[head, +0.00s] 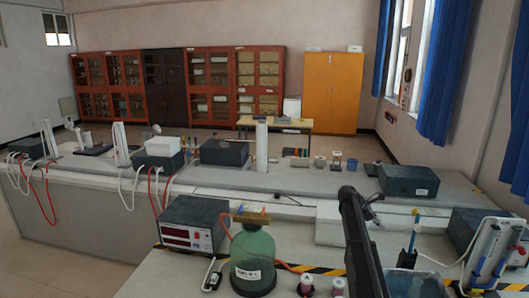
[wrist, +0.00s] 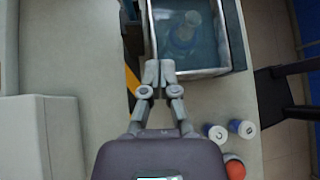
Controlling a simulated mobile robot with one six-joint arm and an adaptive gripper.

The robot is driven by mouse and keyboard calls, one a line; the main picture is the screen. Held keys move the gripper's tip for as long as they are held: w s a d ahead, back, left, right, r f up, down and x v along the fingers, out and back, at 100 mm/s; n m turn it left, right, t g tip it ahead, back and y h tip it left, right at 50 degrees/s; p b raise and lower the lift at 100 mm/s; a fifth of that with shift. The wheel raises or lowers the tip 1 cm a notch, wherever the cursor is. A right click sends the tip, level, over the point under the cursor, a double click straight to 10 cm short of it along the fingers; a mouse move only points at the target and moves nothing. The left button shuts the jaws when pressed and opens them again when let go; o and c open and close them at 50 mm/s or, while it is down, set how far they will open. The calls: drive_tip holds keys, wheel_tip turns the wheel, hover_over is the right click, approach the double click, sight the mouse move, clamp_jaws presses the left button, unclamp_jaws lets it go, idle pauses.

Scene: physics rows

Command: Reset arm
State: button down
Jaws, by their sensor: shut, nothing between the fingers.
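My gripper (wrist: 159,72) is shut and empty in the wrist view, its fingertips together. The tips appear at the near left edge of a metal-rimmed basin (wrist: 215,72); I cannot tell whether they touch it or are above it. A clear bottle-like vessel (wrist: 185,32) is inside the basin. In the head view my dark arm rises at the right of the near bench, and my gripper (head: 372,208) shows small near its upper end.
Two small white-topped bottles (wrist: 228,130) and an orange-red round thing (wrist: 235,168) are near my gripper's right. A green bottle (head: 253,258) and a meter box (head: 193,224) stand on the near bench.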

drive_tip(key=s+a+f+m+t+y, duration=0.1)
drive_tip(key=s+a+f+m+y, duration=0.2)
drive_tip(key=s+a, duration=0.7)
drive_tip(key=s+a+f+m+t+y+b, duration=0.1)
drive_tip(key=s+a+f+m+y, duration=0.2)
drive_tip(key=s+a+m, duration=0.4)
drive_tip(key=s+a+f+m+t+y+b, duration=0.1)
drive_tip(key=s+a+f+m+y, duration=0.2)
drive_tip(key=s+a, duration=1)
drive_tip(key=s+m, duration=0.2)
drive_tip(key=s, duration=0.2)
drive_tip(key=shift+s+a+m+t+y, duration=0.15)
drive_tip(key=shift+s+m+t+y, duration=0.15)
drive_tip(key=shift+t, duration=0.1)
